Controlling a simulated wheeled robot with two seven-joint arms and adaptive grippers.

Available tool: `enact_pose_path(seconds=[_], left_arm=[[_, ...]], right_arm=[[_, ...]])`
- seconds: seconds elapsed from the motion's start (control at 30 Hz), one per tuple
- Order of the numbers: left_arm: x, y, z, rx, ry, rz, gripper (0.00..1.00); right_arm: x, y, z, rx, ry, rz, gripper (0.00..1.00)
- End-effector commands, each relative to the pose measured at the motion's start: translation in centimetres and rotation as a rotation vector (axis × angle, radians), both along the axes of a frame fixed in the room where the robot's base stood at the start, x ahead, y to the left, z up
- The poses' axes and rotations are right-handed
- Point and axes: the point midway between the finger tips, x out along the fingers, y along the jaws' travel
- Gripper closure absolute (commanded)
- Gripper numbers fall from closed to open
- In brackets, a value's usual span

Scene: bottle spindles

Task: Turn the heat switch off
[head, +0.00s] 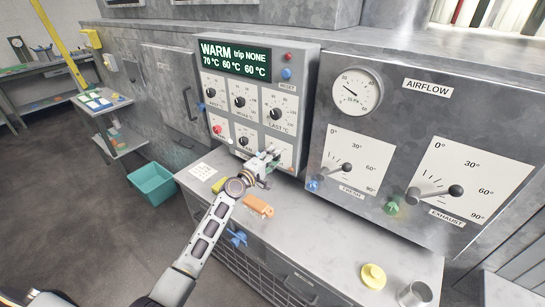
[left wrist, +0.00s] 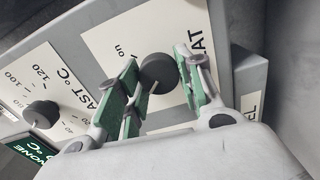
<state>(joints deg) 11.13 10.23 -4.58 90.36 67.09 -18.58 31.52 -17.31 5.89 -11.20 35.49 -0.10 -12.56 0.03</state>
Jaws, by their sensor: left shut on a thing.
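The heat switch is a round black knob (left wrist: 158,72) on a white plate (left wrist: 125,42) in the left wrist view. The plate's lettering is partly hidden; "on" shows to the knob's upper left, and the end of "HEAT" to its right. A pale line shows on the knob's lower side, but I cannot tell which setting it marks. My left gripper (left wrist: 160,88) is shut on the knob, one green-padded finger on each side. In the head view my left gripper (head: 262,165) covers the switch at the control box's lower right. My right gripper is not in view.
The control box (head: 312,60) has a lit display (head: 235,60) reading WARM, trip NONE, and several other knobs. An airflow panel (head: 400,110) with two levers stands to the right. An orange object (head: 258,206) and a yellow piece (head: 373,275) lie on the ledge below.

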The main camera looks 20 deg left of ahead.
Motion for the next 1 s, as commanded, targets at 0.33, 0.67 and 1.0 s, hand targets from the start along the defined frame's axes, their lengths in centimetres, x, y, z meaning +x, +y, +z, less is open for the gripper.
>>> enact_pose_path(seconds=[0.33, 0.67, 1.0], left_arm=[[0.0, 0.1, -0.1, -0.079, 0.029, 0.002, 0.87], [0.0, 0.1, -0.1, -0.080, 0.029, 0.002, 0.87], [0.0, 0.0, -0.1, -0.079, 0.029, 0.001, 0.43]], right_arm=[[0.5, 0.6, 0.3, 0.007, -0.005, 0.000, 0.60], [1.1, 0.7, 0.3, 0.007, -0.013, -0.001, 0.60], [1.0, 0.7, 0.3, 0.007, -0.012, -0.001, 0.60]])
